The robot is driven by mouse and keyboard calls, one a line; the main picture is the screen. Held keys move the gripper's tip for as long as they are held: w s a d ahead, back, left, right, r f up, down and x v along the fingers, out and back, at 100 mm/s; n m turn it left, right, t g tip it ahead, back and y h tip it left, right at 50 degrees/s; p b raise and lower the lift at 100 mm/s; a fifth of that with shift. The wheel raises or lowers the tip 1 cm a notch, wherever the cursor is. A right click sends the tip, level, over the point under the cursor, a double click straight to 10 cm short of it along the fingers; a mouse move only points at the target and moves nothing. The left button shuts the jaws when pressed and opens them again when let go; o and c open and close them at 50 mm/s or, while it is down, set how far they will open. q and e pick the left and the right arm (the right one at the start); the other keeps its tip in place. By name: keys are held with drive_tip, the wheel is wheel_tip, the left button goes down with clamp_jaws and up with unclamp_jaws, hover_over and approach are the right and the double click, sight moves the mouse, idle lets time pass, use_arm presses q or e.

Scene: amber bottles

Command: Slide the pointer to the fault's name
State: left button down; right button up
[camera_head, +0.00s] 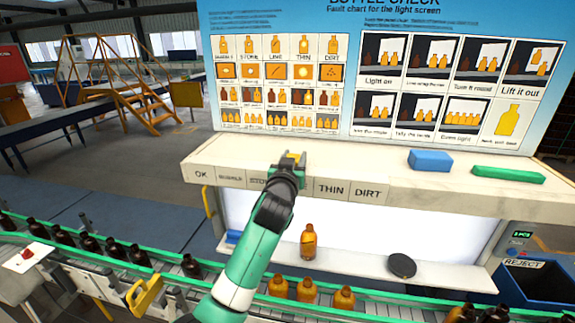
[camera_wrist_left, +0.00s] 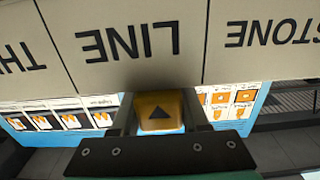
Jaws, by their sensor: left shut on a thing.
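The pointer is a small yellow block with a dark triangle (camera_wrist_left: 158,112). In the left wrist view it sits between my left gripper's fingers (camera_wrist_left: 157,118), which are shut on it. Its triangle points at the LINE label (camera_wrist_left: 120,45), towards the side near STONE (camera_wrist_left: 262,32); THIN is partly cut off on the other side. In the head view my left gripper (camera_head: 290,162) is at the label ledge (camera_head: 225,158), and my arm hides the LINE label. OK, STONE, THIN (camera_head: 331,189) and DIRT (camera_head: 368,191) show along the front. My right gripper is out of view.
An amber bottle (camera_head: 308,242) stands before the lit screen (camera_head: 350,225), near a dark disc (camera_head: 402,265). Blue (camera_head: 430,160) and green (camera_head: 508,173) blocks lie on the ledge. A fault chart (camera_head: 280,80) rises behind. Bottles line the conveyor; a reject bin (camera_head: 540,285) stands right.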

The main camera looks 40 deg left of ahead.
use_arm(q)
drive_tip(key=shift+w+d, duration=0.35)
drive_tip(key=shift+d, duration=0.25)
drive_tip(key=shift+c, duration=2)
unclamp_jaws()
drive_tip(key=shift+s, duration=0.1)
drive_tip(key=p+v, duration=0.5)
drive_tip(key=v, duration=0.6)
drive_tip(key=shift+s+d+p, duration=0.15)
drive_tip(key=shift+s+p, duration=0.1)
drive_tip(key=shift+p, duration=0.05)
drive_tip(key=shift+r, duration=0.1)
